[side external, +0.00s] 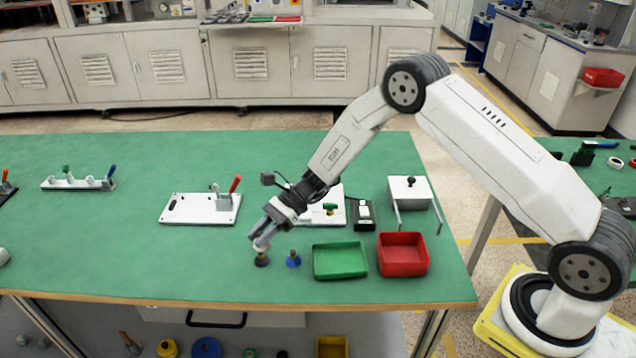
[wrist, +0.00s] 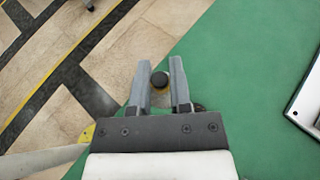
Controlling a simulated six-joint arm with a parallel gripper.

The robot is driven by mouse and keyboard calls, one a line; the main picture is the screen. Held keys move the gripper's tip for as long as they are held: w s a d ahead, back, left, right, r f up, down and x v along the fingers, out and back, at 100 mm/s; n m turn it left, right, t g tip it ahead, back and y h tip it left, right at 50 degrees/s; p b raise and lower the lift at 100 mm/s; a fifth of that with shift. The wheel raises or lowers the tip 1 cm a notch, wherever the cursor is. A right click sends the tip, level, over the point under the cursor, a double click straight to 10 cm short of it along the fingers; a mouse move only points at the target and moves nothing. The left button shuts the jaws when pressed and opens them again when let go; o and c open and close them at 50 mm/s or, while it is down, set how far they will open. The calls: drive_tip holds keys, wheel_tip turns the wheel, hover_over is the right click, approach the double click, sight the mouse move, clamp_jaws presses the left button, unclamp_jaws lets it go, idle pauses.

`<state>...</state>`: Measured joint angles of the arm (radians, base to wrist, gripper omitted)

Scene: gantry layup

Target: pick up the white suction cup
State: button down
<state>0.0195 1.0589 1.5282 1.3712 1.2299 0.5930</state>
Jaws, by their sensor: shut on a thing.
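My gripper (side external: 262,243) points down near the front of the green table, over a small suction cup (side external: 261,260) that looks dark with a yellowish tint. In the wrist view, my gripper (wrist: 160,70) has its fingers on either side of the cup's round black top (wrist: 160,80), with a thin yellow edge below it. The gripper is shut on this cup, which appears upright at table level. No clearly white suction cup shows; the fingers hide part of the held one. A blue suction cup (side external: 293,260) with a dark top stands just to the right.
A green tray (side external: 340,275) and a red tray (side external: 403,268) stand to the right. A white plate with a red-handled clamp (side external: 200,209) lies behind left. A white thing (side external: 3,257) is cut off at the left edge. The table's front edge is close.

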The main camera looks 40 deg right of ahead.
drive_tip(key=shift+s+d+r, duration=0.15)
drive_tip(key=shift+s+r, duration=0.15)
drive_tip(key=shift+s, duration=0.35)
drive_tip(key=shift+s+d+r, duration=0.2)
drive_tip(key=shift+s+r, duration=0.05)
drive_tip(key=shift+s, duration=0.35)
drive_tip(key=shift+s+d+r, duration=0.15)
drive_tip(key=shift+s+r, duration=0.15)
drive_tip(key=shift+s, duration=0.35)
drive_tip(key=shift+d, duration=0.1)
